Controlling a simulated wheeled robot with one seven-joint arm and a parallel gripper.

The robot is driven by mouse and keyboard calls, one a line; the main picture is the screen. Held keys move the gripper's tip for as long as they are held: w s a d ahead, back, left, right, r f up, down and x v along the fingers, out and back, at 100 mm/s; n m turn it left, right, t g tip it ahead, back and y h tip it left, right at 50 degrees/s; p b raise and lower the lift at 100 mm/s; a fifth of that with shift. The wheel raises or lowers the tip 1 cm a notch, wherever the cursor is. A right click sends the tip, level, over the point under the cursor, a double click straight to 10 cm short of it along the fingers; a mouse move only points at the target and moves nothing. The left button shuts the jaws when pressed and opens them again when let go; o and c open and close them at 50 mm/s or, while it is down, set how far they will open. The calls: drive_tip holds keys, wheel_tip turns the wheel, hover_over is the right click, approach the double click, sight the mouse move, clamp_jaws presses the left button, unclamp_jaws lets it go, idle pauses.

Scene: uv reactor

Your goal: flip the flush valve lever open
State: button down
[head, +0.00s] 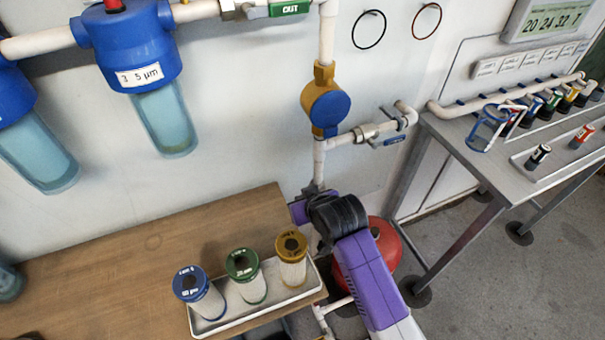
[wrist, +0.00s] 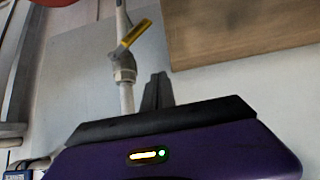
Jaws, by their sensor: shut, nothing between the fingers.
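A valve (wrist: 123,68) with a yellow lever (wrist: 137,33) sits on a thin pale vertical pipe in the wrist view. The lever slants up and to the right, at an angle to the pipe. I cannot read a label on it. My gripper (wrist: 157,78) has its black fingers shut and empty, just right of the pipe and below the lever in the picture. A gap shows between the fingers and the lever. In the head view my purple and black arm reaches down beside the bench, and this valve and its lever are hidden.
A wooden bench (head: 130,245) holds a white tray (head: 250,312) with three capped filter cartridges close left of my arm. A red tank (head: 385,250) stands right behind it. A blue-handled valve (head: 393,140) and metal table (head: 460,150) are at the right.

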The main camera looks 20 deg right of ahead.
wheel_tip(320, 180, up, 11)
idle(0.3)
